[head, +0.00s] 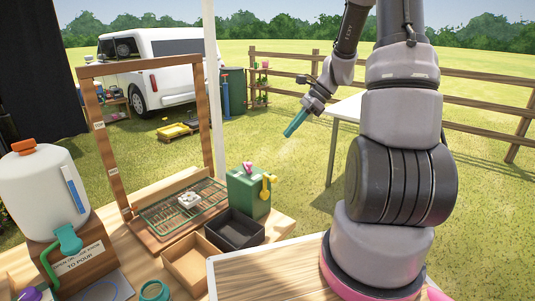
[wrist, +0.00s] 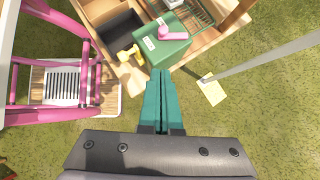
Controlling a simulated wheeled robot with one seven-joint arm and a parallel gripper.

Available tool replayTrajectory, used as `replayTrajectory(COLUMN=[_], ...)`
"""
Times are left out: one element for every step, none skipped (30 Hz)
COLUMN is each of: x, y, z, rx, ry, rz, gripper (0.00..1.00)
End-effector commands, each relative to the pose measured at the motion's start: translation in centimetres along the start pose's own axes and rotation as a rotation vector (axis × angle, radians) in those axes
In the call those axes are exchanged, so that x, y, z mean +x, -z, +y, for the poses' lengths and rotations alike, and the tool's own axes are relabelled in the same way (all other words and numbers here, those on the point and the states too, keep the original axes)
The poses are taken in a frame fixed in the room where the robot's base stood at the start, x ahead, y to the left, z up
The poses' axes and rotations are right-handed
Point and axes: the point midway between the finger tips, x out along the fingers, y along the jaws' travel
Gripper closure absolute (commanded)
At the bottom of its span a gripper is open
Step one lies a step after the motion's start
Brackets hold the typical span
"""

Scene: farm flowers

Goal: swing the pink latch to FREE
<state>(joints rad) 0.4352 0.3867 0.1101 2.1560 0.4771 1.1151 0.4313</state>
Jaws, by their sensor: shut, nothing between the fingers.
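The pink latch (head: 247,168) sits on top of a green box (head: 240,192) at the right end of the wooden table. A yellow tap-like part (head: 268,186) sticks out of the box's side. In the wrist view the pink latch (wrist: 178,33) lies across the box top beside a small pale label (wrist: 149,43), too small to read. My gripper (head: 288,133) has teal fingers, shut and empty, in the air to the upper right of the box. In the wrist view its fingertips (wrist: 160,73) point at the box's near edge, apart from the latch.
A black tray (head: 235,229) and a wooden tray (head: 190,262) stand in front of the box. A wire rack (head: 180,208) under a wooden frame (head: 82,110) is to its left. A white dispenser (head: 45,190) stands far left. A pale post (wrist: 265,60) rises right of my gripper.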

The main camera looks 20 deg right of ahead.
Motion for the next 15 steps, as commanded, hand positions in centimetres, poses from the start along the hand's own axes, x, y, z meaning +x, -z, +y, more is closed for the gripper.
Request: replayTrajectory(x=[0.14, 0.19, 0.23, 0.25, 0.25, 0.25, 0.24, 0.24, 0.23, 0.23, 0.23, 0.26, 0.32, 0.43, 0.66], y=[0.2, 0.27, 0.32, 0.34, 0.34, 0.34, 0.33, 0.33, 0.33, 0.32, 0.32, 0.32, 0.32, 0.31, 0.3], z=[-0.11, -0.15, -0.19, -0.2, -0.21, -0.2, -0.2, -0.2, -0.19, -0.19, -0.19, -0.18, -0.18, -0.17, -0.16], rx=[0.012, 0.016, 0.02, 0.021, 0.022, 0.022, 0.021, 0.021, 0.021, 0.02, 0.02, 0.02, 0.02, 0.02, 0.02], ry=[0.0, 0.0, 0.0, -0.001, 0.0, 0.0, 0.0, 0.0, 0.0, 0.0, 0.0, -0.001, -0.001, -0.001, -0.002], rz=[-0.006, -0.008, -0.01, -0.011, -0.011, -0.011, -0.011, -0.01, -0.01, -0.01, -0.01, -0.01, -0.01, -0.01, -0.011], gripper=[1.0, 1.0, 1.0, 1.0, 1.0, 1.0, 1.0, 1.0, 1.0, 1.0, 1.0, 1.0, 1.0, 1.0, 1.0])
